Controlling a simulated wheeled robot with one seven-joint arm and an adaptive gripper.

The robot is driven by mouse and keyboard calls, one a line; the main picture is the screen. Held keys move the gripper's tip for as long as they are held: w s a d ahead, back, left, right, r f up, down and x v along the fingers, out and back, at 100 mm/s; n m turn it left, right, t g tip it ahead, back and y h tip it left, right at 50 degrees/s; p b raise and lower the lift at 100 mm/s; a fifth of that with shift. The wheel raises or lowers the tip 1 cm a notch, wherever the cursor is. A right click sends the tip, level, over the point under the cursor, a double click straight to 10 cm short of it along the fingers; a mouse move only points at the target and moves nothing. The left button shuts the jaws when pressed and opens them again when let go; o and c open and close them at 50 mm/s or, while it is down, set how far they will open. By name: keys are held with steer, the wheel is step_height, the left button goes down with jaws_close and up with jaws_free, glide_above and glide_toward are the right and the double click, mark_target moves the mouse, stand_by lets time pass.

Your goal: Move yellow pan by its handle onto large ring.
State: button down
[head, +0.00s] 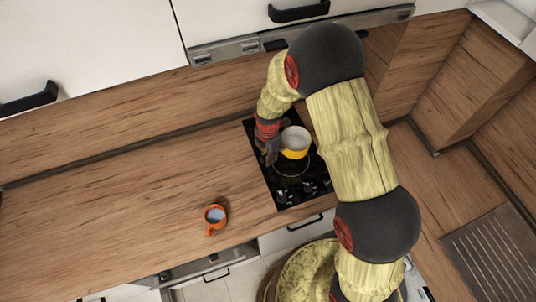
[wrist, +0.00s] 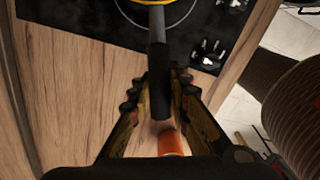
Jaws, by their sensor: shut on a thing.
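The yellow pan (head: 295,152), with a pale inside, is over the black hob (head: 257,132). A large ring (head: 291,174) on the hob shows partly in front of the pan; the pan hides the rest. My gripper (head: 270,146) is at the pan's left side. In the wrist view, my gripper (wrist: 159,88) is shut on the dark pan handle (wrist: 158,68), with a finger on each side. The pan's yellow edge (wrist: 158,2) shows at the top, with part of the ring's line around it. I cannot tell whether the pan touches the hob.
An orange mug (head: 215,217) stands on the wooden counter (head: 120,195), left of the hob. Hob knobs (head: 282,195) are at its front. The wooden splashback (head: 130,115) rises behind. A metal sink drainer (head: 495,250) is at the right. The left counter is mostly clear.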

steer(key=shift+s+a, duration=0.1)
step_height(320, 180, down, 8)
steer(key=b, duration=0.6)
steer(key=shift+r, duration=0.15)
stand_by(0.5)
steer(key=shift+f+b, duration=0.45)
steer(key=shift+f, duration=0.1)
stand_by(1.4)
steer(key=c, duration=1.7)
jaws_free()
steer(key=shift+o, duration=0.6)
steer(key=shift+s, duration=0.1)
steer(key=shift+s+a, duration=0.7)
steer(key=shift+a, duration=0.25)
steer(key=shift+s+a, duration=0.65)
steer(key=shift+a, duration=0.25)
steer(key=shift+s+a, duration=0.7)
steer(key=shift+a, duration=0.25)
steer(key=shift+r, duration=0.1)
